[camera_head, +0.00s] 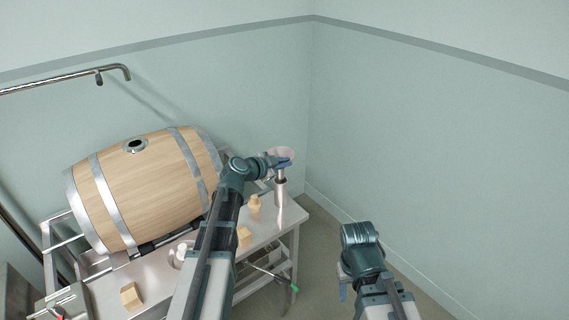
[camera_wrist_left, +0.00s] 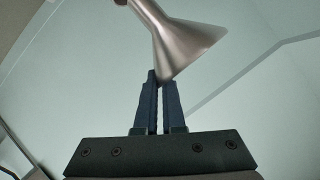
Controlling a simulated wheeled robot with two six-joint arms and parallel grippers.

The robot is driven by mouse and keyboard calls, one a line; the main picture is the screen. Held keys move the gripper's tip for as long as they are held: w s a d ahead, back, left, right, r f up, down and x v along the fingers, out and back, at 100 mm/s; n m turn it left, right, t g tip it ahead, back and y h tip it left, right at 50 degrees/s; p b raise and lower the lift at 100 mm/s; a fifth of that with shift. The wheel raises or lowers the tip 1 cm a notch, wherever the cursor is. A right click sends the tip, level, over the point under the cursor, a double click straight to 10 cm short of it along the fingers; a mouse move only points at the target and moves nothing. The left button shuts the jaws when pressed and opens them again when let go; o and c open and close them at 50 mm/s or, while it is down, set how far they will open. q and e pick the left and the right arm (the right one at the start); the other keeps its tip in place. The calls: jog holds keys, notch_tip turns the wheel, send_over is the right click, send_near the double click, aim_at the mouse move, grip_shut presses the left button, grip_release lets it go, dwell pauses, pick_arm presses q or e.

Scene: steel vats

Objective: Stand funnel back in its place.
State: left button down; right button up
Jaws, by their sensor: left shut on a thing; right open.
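The funnel (camera_head: 285,152) is steel, with a wide mouth and a narrow stem. My left gripper (camera_head: 284,162) is shut on it at the back right of the bench. In the left wrist view the two dark fingers (camera_wrist_left: 159,78) are close together at the edge of the funnel's cone (camera_wrist_left: 183,42); its stem runs to the upper left. A steel cylinder (camera_head: 280,196) stands on the bench directly under the funnel. I cannot tell whether the stem is inside it or just above it. My right gripper (camera_head: 343,287) is open and empty, off the bench to the right.
A wooden barrel (camera_head: 145,190) with metal hoops lies on a rack at the left. The steel bench (camera_head: 105,287) carries several wooden pieces, including one near the cylinder (camera_head: 254,204), and small white items (camera_head: 181,250). A steel pipe (camera_head: 60,83) is on the wall. Floor at the right is clear.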

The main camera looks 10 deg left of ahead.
pick_arm(q)
jog(key=shift+f, duration=0.15)
notch_tip(320, 180, down, 6)
jog(key=b, duration=0.6)
dwell(0.7)
jog(key=c, duration=0.9)
grip_release()
jog(key=shift+c, duration=0.2)
jog(key=p+v, duration=0.5)
jog(key=v, duration=0.9)
jog(key=shift+w+d, duration=0.1)
